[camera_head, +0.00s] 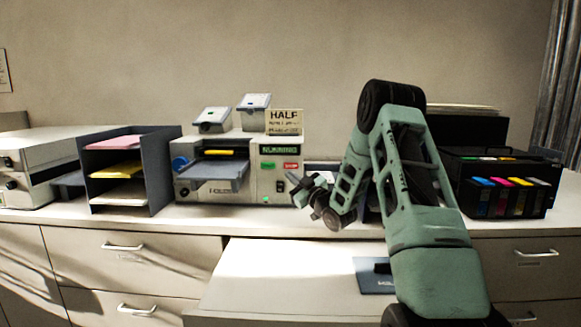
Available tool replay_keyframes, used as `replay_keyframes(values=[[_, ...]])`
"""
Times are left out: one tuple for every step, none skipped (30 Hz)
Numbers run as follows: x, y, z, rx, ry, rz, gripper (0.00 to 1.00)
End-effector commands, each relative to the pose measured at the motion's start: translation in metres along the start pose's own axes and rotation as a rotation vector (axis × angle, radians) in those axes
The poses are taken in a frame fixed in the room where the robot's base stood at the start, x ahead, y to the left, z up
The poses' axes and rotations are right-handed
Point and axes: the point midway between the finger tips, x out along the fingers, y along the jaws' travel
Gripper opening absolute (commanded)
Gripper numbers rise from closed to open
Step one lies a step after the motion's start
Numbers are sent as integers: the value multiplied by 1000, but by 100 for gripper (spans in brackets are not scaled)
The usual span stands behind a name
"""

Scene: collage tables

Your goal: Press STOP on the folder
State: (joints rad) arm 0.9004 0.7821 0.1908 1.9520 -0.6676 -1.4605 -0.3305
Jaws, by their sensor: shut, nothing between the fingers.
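The folder (225,190) is a beige and grey machine on the counter, left of centre, with a blue wheel at its left side. Its front panel has a lit green display (281,150) that appears to read RUNNING. Below the display are a green button (268,166) and a red button (291,166); the red one is probably STOP, its lettering too small to read surely. My gripper (298,181) is shut and empty, just below and right of the red button in the picture. Whether it touches the panel I cannot tell.
A sign (284,121) reading HALF stands on the folder. A dark paper sorter (163,170) stands to its left, and a black printer (505,185) with coloured cartridges to the right. A pale surface (270,270) juts out below the counter.

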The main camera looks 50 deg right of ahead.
Motion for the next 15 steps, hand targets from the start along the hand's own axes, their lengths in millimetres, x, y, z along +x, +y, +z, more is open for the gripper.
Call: replay_keyframes(values=[[5, 5, 2, 0, 0, 1, 0], [8, 7, 4, -1, 1, 2, 0], [12, 10, 7, 0, 0, 2, 0], [15, 12, 10, 0, 0, 2, 0], [18, 14, 12, 0, 1, 1, 0], [22, 17, 15, 0, 1, 1, 0], [25, 19, 17, -1, 0, 1, 0], [28, 21, 19, -1, 0, 0, 0], [31, 24, 21, -1, 1, 1, 0], [33, 24, 25, -1, 1, 1, 0], [35, 25, 28, -1, 1, 0, 0], [38, 27, 30, -1, 1, 0, 0], [40, 28, 32, -1, 2, 0, 0], [42, 30, 33, -1, 2, 0, 0], [44, 31, 34, 0, 1, 0, 0]])
